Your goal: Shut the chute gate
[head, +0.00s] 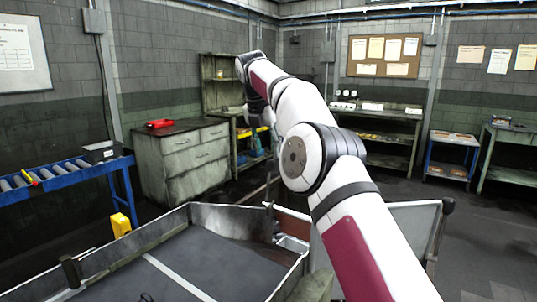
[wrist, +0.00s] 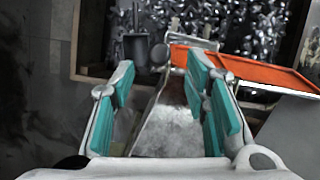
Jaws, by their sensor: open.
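My gripper (wrist: 160,75) is open in the wrist view, with teal pads on both sides and a wide gap between them. A grey metal chute-like channel (wrist: 170,128) shows between and below the fingers; I cannot tell whether they touch it. An orange panel (wrist: 255,69), tilted, lies beyond and to the right of the fingertips; it may be the chute gate, but I cannot tell for sure. A dark handle-like part (wrist: 136,46) and a rounded grey knob (wrist: 160,54) show just past the fingertips. In the head view my arm hides much of this area.
A bin of shiny metal parts (wrist: 235,24) lies beyond the panel. In the head view a large grey tray (head: 215,262) is in front, with a light panel (head: 413,228) to the right. A cabinet (head: 182,160) and blue roller conveyor (head: 65,168) stand left.

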